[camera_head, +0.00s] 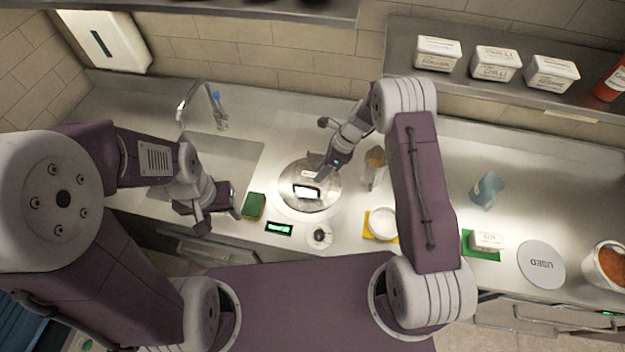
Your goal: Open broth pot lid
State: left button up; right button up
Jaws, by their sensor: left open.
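The broth pot (287,209) is a round steel vessel at the middle of the counter. A round metal lid (317,206) appears to lie on it, with a pale and dark rectangular handle or label (307,192) near its middle. My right gripper (323,176) is over the far right part of the lid, close to that rectangle. I cannot tell whether it touches it, and its jaw gap is hidden. My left gripper (222,218) is open and empty, left of the pot, in front of the sink and apart from the lid.
A green sponge (253,206), a lit green display (279,229) and a round knob (319,236) lie near the pot. A white bowl (382,223) stands to the right. A sink with a faucet (200,100) is left. A blue cup (487,190) lies further right.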

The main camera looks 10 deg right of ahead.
aim_at(308, 186)
jog(key=x, duration=0.2)
jog(key=p+x, duration=0.1)
jog(key=x, duration=0.1)
jog(key=p+x, duration=0.1)
jog(key=x, duration=0.1)
jog(key=shift+w+a+f, duration=0.3)
jog(key=shift+w+a, duration=0.1)
jog(key=shift+a, duration=0.05)
jog(key=shift+s+f, duration=0.3)
jog(key=shift+f, duration=0.05)
pick_arm(q)
jog(key=r, duration=0.2)
jog(key=shift+w+a+r, duration=0.2)
jog(key=shift+r, duration=0.15)
pick_arm(e)
jog(key=shift+w+a, duration=0.1)
jog(key=shift+w, duration=0.05)
jog(key=c, duration=0.3)
jog(key=shift+f, duration=0.1)
grip_shut()
pick_arm(q)
jog(key=shift+w+a, duration=0.1)
